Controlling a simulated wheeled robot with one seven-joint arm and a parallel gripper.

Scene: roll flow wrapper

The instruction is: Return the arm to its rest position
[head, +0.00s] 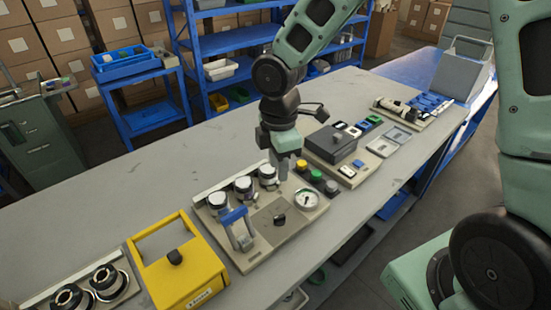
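My arm comes in from the upper right, its green and black links bent over the grey workbench (115,195). My gripper (283,175) points down above the beige panel (270,240) with the gauge and knobs. It is close to the right-hand silver-topped knob (268,174) and the yellow button (301,166). I cannot tell whether it touches anything. The fingers are seen end-on or overlapping, so their gap is hidden. No held object is visible.
A yellow box (180,268) and a plate with two black-and-metal rings (103,283) stand at front left. A dark grey box (330,144) and small parts lie right of the gripper. A grey case (455,75) stands at the far right. The bench's left rear is bare.

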